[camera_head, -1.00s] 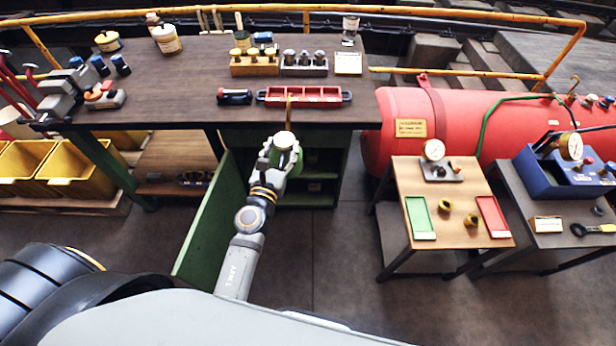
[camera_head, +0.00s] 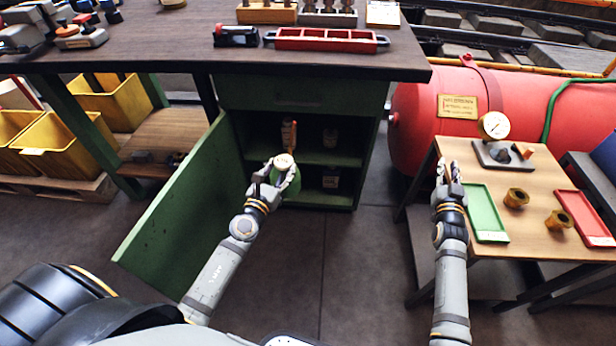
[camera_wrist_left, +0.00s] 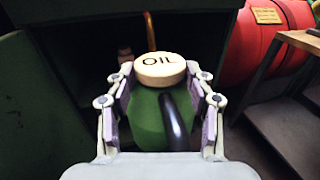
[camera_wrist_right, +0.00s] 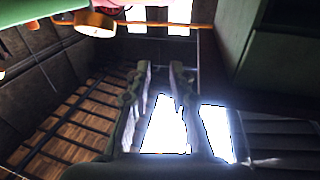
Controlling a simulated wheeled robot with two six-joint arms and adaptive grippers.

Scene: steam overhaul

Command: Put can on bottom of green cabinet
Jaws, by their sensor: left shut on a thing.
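The can is a green oil can with a cream lid marked OIL, seen in the left wrist view (camera_wrist_left: 160,70) and in the head view (camera_head: 284,162). My left gripper (camera_head: 275,178) is shut on it, with a finger on each side, and holds it upright in front of the open green cabinet (camera_head: 232,95). The cabinet's door (camera_head: 180,205) stands open to the left. Inside are a middle shelf and a bottom, partly hidden by the can and gripper. My right gripper (camera_head: 449,172) is empty, with its fingers apart, beside the small wooden table.
The workbench top (camera_head: 170,45) overhangs the cabinet. The small table (camera_head: 540,180) with trays and a gauge stands right. Floor in front of the cabinet is clear.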

